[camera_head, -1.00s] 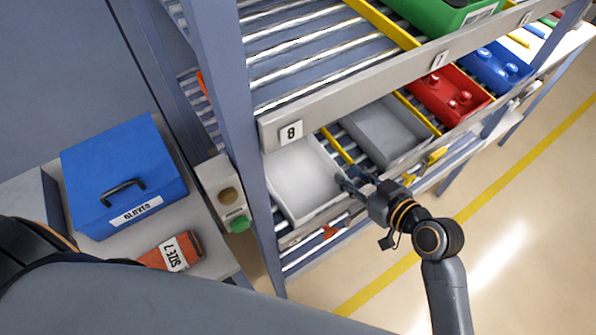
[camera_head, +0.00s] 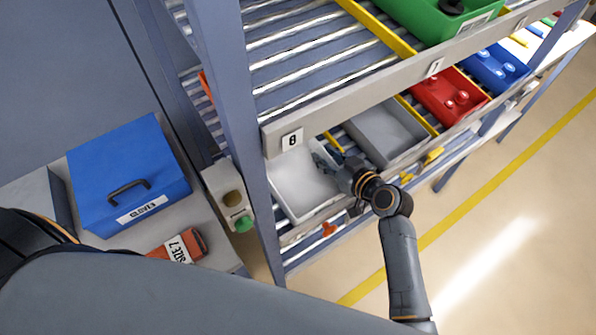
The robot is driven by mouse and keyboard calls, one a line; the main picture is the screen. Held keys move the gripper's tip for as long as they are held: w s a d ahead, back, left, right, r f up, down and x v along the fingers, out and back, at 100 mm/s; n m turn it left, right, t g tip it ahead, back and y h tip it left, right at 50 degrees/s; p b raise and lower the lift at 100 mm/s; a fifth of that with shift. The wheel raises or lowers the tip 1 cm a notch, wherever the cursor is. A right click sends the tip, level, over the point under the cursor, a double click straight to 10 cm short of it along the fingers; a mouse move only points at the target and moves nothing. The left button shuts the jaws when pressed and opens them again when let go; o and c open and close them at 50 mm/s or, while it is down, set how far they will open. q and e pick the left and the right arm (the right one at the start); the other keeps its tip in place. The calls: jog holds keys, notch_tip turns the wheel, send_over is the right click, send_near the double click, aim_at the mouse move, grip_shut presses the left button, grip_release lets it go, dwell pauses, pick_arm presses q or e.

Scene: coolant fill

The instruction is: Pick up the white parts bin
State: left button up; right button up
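The white parts bin (camera_head: 296,186) sits on the lower roller shelf of the rack, at its left end beside the blue post. Its far part is hidden under the upper shelf's front rail. My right gripper (camera_head: 322,156) reaches in from the right, with its fingers over the bin's right side. The fingers are small and dark, and I cannot tell whether they are open or touch the bin's wall. My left gripper is not in view; only part of my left arm shows at the lower left.
A grey bin (camera_head: 384,133), a red bin (camera_head: 448,96) and a blue bin (camera_head: 494,68) stand to the right on the same shelf. The upper rail (camera_head: 350,93) runs close above. A blue gloves box (camera_head: 128,172) sits at left. The floor at right is clear.

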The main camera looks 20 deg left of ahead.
jog(key=shift+c, duration=0.2)
grip_shut()
